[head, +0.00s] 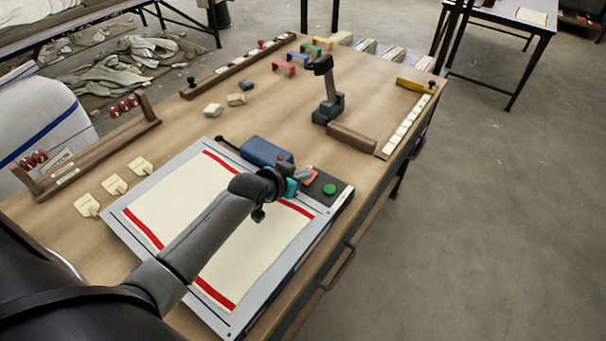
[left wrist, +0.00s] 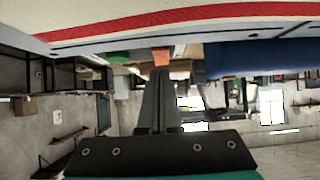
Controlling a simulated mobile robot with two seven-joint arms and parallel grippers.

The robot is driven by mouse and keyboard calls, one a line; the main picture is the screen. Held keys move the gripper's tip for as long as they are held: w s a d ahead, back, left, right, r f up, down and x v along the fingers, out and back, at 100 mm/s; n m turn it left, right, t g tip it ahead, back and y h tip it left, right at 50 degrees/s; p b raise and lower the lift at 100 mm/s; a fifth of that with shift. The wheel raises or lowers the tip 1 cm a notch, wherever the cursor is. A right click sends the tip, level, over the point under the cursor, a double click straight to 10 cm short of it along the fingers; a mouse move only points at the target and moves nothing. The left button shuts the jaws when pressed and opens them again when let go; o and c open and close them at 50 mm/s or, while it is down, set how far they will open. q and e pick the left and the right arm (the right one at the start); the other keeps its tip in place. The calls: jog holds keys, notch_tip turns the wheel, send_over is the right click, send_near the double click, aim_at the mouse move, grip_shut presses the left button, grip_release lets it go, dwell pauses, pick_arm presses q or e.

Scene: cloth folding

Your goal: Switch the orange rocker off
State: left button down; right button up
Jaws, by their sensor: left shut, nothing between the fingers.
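The orange rocker (head: 311,176) sits on the dark control strip (head: 343,197) at the right end of the grey press board, beside a round green button (head: 329,189). My left gripper (head: 302,174) is shut and empty, reaching across the board with its tips close to the rocker. In the left wrist view, which looks upside down, the shut fingers (left wrist: 160,75) point at the orange rocker (left wrist: 161,56); the green button (left wrist: 115,57) is to the left. I cannot tell whether the tips touch the rocker, or which way it is tilted. My right gripper is not in view.
A blue block (head: 265,151) with a dark handle lies just behind my left gripper. A cream cloth with red stripes (head: 255,245) lies flat on the board. A dark upright stand (head: 327,100) and a wooden block (head: 352,138) are farther back on the table.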

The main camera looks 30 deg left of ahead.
pick_arm(q)
notch_tip(320, 180, up, 4)
jog(key=p, duration=0.4)
jog(key=shift+r, duration=0.25)
jog(key=s, duration=0.3)
jog(key=s+a+r+p, duration=0.1)
jog(key=s, duration=0.5)
jog(key=shift+s+a+r, duration=0.2)
jog(key=shift+s+r, duration=0.1)
jog(key=shift+r, duration=0.1)
